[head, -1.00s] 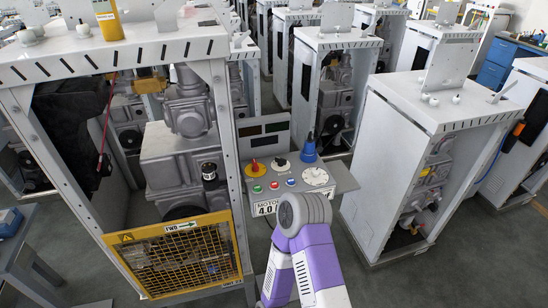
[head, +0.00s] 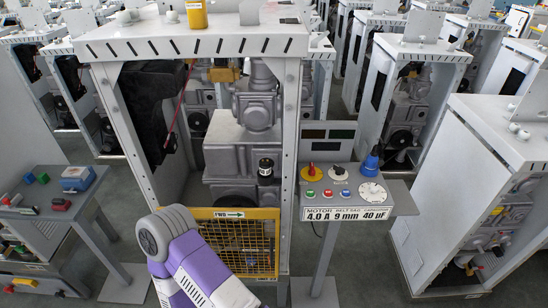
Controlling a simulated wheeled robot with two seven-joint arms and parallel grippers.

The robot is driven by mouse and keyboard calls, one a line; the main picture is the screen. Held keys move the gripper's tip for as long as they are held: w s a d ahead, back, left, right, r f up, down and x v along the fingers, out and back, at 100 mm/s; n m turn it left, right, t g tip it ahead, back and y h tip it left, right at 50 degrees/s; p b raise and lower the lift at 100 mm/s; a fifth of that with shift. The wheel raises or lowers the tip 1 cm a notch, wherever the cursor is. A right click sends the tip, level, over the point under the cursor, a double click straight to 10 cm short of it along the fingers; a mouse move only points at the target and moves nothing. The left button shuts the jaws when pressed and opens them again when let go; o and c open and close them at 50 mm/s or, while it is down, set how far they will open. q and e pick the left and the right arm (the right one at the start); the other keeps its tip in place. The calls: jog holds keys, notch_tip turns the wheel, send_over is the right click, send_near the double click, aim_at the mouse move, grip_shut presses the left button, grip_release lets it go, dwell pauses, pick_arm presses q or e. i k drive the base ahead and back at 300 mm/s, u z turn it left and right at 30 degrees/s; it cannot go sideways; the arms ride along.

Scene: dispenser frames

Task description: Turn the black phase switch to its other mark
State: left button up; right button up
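The black switch (head: 339,170) is a small dark knob on a pale round base. It sits on the grey control panel (head: 400,202) right of the open machine frame, between a red knob on a yellow base (head: 311,171) and a blue plug (head: 371,161). Its pointer and marks are too small to read. Neither gripper is in view. A purple and white link of my arm shows at the bottom left of centre, well away from the panel.
A white dial (head: 372,193) and several coloured buttons sit below the switch. The machine frame (head: 295,140) with its yellow mesh guard (head: 240,262) stands left of the panel. A white cabinet (head: 440,190) stands at right. A side table (head: 100,215) is at left.

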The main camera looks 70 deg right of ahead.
aim_at(339, 170)
jog(key=u, duration=0.25)
jog(key=k, duration=1.2)
jog(key=z, duration=0.95)
